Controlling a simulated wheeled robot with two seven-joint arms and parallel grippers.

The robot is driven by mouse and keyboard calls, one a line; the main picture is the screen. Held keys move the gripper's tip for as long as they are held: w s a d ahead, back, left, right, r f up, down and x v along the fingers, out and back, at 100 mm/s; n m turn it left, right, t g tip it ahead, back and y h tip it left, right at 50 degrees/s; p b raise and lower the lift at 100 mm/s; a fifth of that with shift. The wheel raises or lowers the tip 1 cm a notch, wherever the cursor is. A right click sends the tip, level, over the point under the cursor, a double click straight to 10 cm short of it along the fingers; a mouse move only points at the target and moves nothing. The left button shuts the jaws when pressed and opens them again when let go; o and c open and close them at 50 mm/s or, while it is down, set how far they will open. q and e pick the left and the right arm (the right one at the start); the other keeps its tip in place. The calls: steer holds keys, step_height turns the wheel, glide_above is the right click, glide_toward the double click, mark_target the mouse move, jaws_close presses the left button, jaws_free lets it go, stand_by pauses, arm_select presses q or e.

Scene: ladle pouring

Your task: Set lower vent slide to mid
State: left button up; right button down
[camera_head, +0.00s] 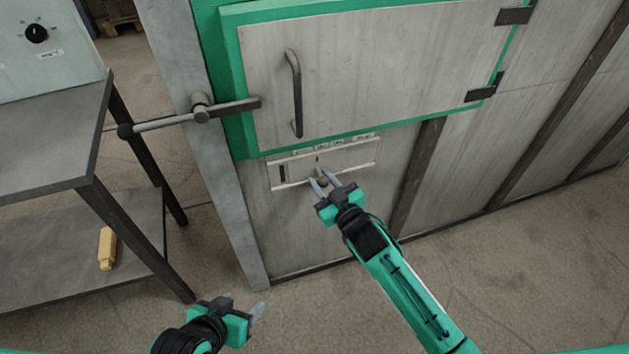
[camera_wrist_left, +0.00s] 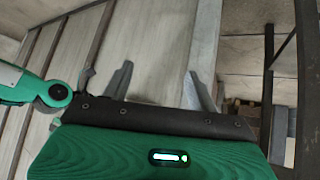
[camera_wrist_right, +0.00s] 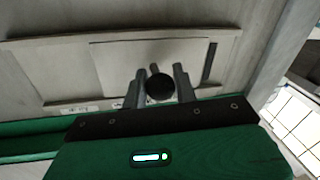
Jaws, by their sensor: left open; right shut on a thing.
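The lower vent slide (camera_head: 345,160) is a pale plate between two rails below the door. A dark slit (camera_head: 282,173) shows at its left end, and also in the right wrist view (camera_wrist_right: 209,63). My right gripper (camera_head: 323,180) is at the slide, its fingers shut on the slide's dark round knob (camera_wrist_right: 160,87). In the right wrist view the knob sits between the two fingers (camera_wrist_right: 158,85). In the head view the fingers partly hide the knob. My left gripper (camera_head: 243,303) is open and empty, low in front of the panel; its spread fingers show in the left wrist view (camera_wrist_left: 158,85).
Small labels (camera_head: 322,147) line the top of the vent, too small to read. Above is the door with a bar handle (camera_head: 295,95) and a latch lever (camera_head: 165,122). A metal table (camera_head: 50,135) stands left, with a yellow object (camera_head: 106,248) on its lower shelf.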

arm_select(q)
steer(key=shift+s+a+r+g, duration=0.1)
steer(key=shift+s+a+g, duration=0.2)
steer(key=shift+a, duration=0.25)
arm_select(e)
steer(key=shift+w+d, duration=0.2)
steer(key=shift+d, duration=0.45)
steer(key=c, duration=1.1)
jaws_free()
arm_select(q)
steer(key=s+a+g+p, duration=0.1)
steer(key=s+a+g+y, duration=0.1)
steer(key=shift+a+r+n+p, duration=0.3)
steer(key=shift+a+r+p, duration=0.05)
steer(key=shift+a, duration=0.05)
arm_select(e)
steer(key=v, duration=1.3)
steer(key=shift+s+d, duration=0.2)
steer(key=shift+s, duration=0.15)
